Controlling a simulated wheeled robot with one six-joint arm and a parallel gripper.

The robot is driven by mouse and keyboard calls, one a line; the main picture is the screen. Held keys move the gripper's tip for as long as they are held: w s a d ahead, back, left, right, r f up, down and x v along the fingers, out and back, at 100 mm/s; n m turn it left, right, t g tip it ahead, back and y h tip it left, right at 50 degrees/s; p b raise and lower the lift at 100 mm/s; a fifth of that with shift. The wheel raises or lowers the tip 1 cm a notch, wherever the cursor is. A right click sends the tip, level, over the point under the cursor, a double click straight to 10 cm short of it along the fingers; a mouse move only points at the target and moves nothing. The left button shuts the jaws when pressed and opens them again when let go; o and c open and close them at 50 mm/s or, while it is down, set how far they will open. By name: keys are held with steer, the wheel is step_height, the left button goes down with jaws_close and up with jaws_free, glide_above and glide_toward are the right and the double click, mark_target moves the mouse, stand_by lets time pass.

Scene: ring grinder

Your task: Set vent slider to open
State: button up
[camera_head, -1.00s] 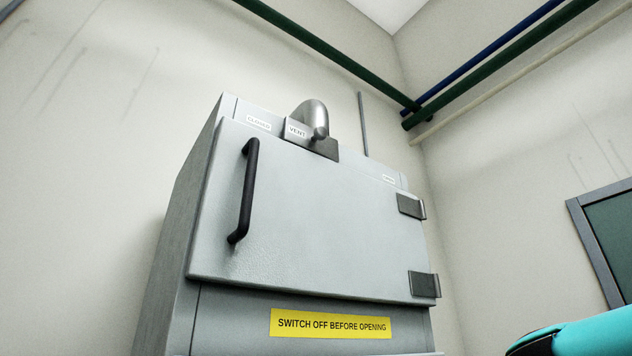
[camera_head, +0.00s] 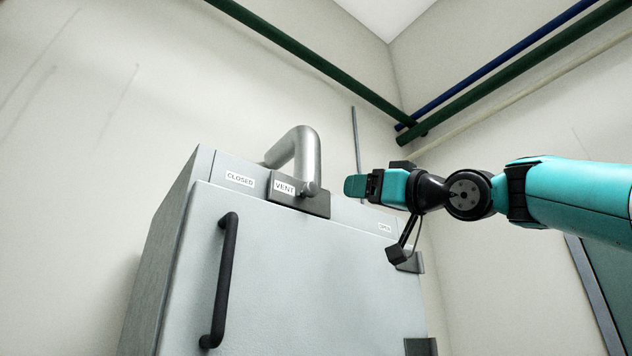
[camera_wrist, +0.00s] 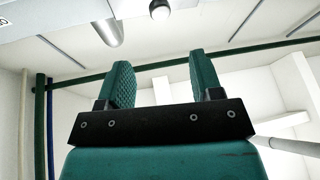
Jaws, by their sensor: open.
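The vent slider is a dark plate (camera_head: 314,205) with a white VENT label (camera_head: 284,187) and a rounded metal knob (camera_head: 311,188). It sits on the upper front of the grey cabinet (camera_head: 290,270), beside the CLOSED label (camera_head: 239,179). The small label at the right, apparently OPEN (camera_head: 385,227), is farther from it. My gripper (camera_head: 354,187) is just right of the knob in the picture, apart from it. In the wrist view its two green fingers (camera_wrist: 158,80) are spread with nothing between them. A rounded metal end (camera_wrist: 159,10) shows beyond them.
A bent metal pipe (camera_head: 306,150) rises behind the slider. The cabinet door has a black vertical handle (camera_head: 220,280) and dark hinges (camera_head: 420,347) at the right. Green pipes (camera_head: 320,65) run along the walls above.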

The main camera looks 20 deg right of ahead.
mark_target(314, 188)
steer(key=p+x, duration=0.7)
steer(key=x, duration=0.5)
steer(key=shift+r, duration=0.25)
steer(key=shift+w+a+p, duration=0.3)
steer(key=shift+w+p, duration=0.2)
steer(key=shift+w, duration=0.05)
jaws_close()
steer(key=shift+s+d, duration=0.1)
steer(key=shift+s, duration=0.05)
